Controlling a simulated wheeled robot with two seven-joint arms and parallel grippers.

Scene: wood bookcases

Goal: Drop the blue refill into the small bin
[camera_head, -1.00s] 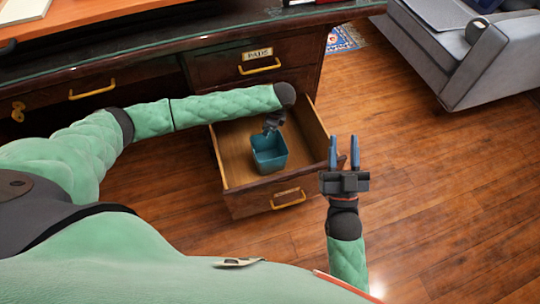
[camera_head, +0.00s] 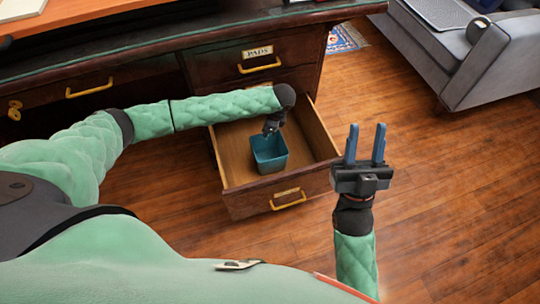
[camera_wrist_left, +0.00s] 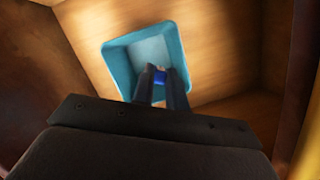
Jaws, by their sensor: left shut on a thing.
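The small bin (camera_head: 268,163) is a teal square container standing inside the open drawer in the head view. It also shows in the left wrist view (camera_wrist_left: 112,62), with its open top facing the camera. My left gripper (camera_head: 271,130) is over the bin's back edge, pointing down. In the left wrist view its fingers (camera_wrist_left: 160,80) are shut on the blue refill (camera_wrist_left: 159,77), of which only a small blue patch shows between the tips. The refill appears over the bin's opening; its height is hard to tell. My right gripper (camera_head: 365,148) is open and empty, right of the drawer.
The open wooden drawer (camera_head: 240,205) has a brass handle, and its walls surround the bin. A closed drawer labelled PADS (camera_head: 257,55) is above it in the desk. A grey sofa (camera_head: 480,60) stands at the upper right. The wood floor (camera_head: 450,200) is clear.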

